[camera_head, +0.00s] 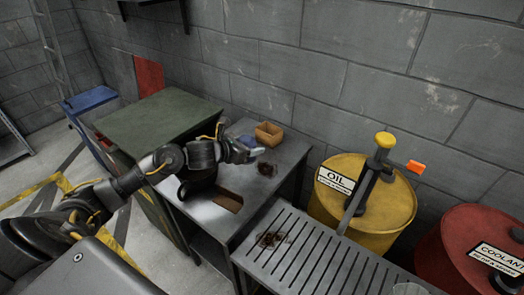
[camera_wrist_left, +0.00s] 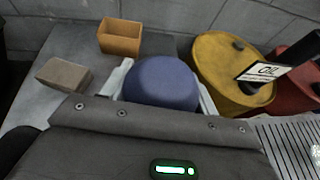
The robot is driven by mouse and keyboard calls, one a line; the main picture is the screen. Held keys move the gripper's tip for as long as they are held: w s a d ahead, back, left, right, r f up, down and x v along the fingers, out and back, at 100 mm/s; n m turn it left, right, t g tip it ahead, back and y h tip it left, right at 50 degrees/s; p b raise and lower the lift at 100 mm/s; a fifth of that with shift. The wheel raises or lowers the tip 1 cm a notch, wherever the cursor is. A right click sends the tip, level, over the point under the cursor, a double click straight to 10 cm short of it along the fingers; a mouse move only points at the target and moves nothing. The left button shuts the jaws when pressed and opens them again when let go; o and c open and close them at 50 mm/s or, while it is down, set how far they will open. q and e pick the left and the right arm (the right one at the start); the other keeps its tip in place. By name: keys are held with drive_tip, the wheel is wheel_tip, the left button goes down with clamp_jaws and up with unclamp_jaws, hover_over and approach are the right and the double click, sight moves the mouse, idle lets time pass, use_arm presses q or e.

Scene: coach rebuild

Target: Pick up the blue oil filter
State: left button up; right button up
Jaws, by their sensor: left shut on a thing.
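The blue oil filter (camera_wrist_left: 162,82) shows its rounded blue end in the left wrist view, between the two pale fingers of my left gripper (camera_wrist_left: 163,88). The gripper is shut on it. In the head view my left gripper (camera_head: 246,152) is over the back part of the grey metal bench (camera_head: 278,172), and a small blue part of the filter (camera_head: 247,141) shows beside the fingers. Most of the filter is hidden by the gripper; I cannot tell whether it touches the bench. My right gripper is not in view.
An orange-brown open box (camera_head: 268,134) stands close behind the gripper. A grey-brown block (camera_wrist_left: 64,76) lies on the bench in the left wrist view. A slatted table (camera_head: 310,258), a yellow oil drum (camera_head: 395,212) and a red coolant drum (camera_head: 450,235) are to the right; a green cabinet (camera_head: 155,118) is left.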

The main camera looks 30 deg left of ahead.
use_arm(q)
drive_tip(key=a+b+v, duration=0.1)
drive_tip(key=v, duration=0.5)
drive_tip(key=shift+r, duration=0.3)
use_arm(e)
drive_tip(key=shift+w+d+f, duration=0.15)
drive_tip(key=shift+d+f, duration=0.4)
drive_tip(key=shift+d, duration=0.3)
